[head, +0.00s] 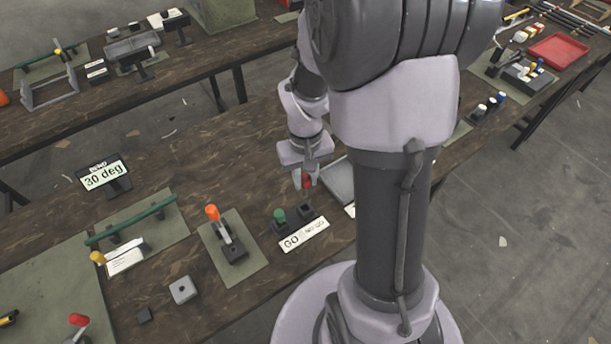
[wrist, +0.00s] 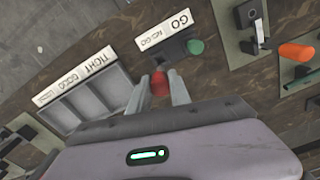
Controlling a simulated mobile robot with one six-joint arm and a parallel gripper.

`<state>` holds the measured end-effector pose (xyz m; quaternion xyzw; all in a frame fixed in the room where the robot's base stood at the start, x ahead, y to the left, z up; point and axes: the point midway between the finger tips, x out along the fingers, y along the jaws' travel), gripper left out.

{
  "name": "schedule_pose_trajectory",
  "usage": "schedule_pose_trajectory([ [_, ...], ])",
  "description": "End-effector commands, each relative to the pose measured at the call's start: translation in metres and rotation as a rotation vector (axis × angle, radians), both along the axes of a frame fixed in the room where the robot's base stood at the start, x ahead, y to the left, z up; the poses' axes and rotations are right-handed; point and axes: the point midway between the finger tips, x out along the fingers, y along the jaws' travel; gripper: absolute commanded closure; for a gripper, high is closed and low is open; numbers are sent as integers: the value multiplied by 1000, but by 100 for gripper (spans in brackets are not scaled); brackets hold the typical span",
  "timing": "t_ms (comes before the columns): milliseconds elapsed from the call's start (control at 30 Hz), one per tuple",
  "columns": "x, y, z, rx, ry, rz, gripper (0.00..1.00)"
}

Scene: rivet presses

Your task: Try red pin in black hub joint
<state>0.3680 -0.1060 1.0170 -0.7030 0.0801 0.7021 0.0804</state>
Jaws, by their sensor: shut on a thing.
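My gripper (head: 305,182) is shut on the red pin (head: 307,180), whose red head also shows between the fingertips in the wrist view (wrist: 160,84). It is just above or at the right part of a black two-part gauge stand (head: 305,210) labelled GO and NO-GO. The pin's lower end is hidden, so I cannot tell whether it is clear of the stand. A green-topped pin (head: 279,215) stands in the left part. I cannot make out for sure which thing is the black hub joint.
An orange-handled clamp (head: 231,240) stands on a green mat left of the stand. A grey tray labelled TIGHT (wrist: 116,84) lies on the stand's other side.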

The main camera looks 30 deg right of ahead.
Motion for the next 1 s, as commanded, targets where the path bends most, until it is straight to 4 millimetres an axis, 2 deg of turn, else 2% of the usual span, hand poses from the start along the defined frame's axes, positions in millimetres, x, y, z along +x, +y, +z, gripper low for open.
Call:
schedule_pose_trajectory([
  [300, 0, 0, -41, 0, 2, -1, 100],
  [433, 0, 0, -53, 0, 1, -1, 100],
  [1000, 0, 0, -53, 0, 0, -1, 100],
])
